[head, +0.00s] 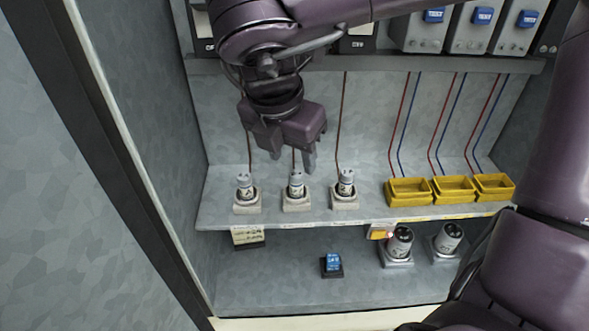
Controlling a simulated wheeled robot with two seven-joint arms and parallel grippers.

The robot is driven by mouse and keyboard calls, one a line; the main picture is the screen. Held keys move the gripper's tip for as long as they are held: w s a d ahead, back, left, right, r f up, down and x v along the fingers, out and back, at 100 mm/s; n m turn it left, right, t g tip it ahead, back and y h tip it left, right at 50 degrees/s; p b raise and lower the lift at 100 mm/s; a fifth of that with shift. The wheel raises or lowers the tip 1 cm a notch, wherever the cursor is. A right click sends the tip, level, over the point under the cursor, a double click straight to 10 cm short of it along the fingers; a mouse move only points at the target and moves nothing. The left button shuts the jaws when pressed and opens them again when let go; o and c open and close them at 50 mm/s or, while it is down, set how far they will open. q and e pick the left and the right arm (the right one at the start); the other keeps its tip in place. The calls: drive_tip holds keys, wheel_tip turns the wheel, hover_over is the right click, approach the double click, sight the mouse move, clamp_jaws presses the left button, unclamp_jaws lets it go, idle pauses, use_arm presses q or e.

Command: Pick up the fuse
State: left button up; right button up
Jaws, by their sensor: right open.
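Three small grey-and-white cylinders with labels, which look like fuses, stand upright in pale sockets on the upper shelf: a left fuse (244,187), a middle fuse (296,184) and a right fuse (345,183). The frame does not show which one the task means. My right gripper (292,158) points down with its fingers open and empty, just above and behind the middle fuse in the picture. It appears apart from all three fuses. My left gripper is not in view.
Yellow open boxes (410,193) stand on the shelf's right, with red and blue wires behind. Grey units with blue switches (434,15) are above. The cabinet's left wall (140,130) bounds the space.

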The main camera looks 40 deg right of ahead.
sight(295, 174)
drive_tip(key=shift+p+x, duration=0.3)
drive_tip(key=shift+x, duration=0.6)
drive_tip(key=p+x, duration=0.2)
drive_tip(key=x, duration=0.2)
drive_tip(key=shift+f+p, duration=0.2)
drive_tip(key=shift+p, duration=0.2)
drive_tip(key=shift+w+d+f, duration=0.1)
drive_tip(key=shift+d+f, duration=0.05)
drive_tip(key=shift+f, duration=0.25)
drive_tip(key=shift+c, duration=1.4)
clamp_jaws()
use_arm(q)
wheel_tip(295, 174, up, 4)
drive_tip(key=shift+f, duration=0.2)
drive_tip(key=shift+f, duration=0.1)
use_arm(e)
drive_tip(key=shift+r, duration=0.1)
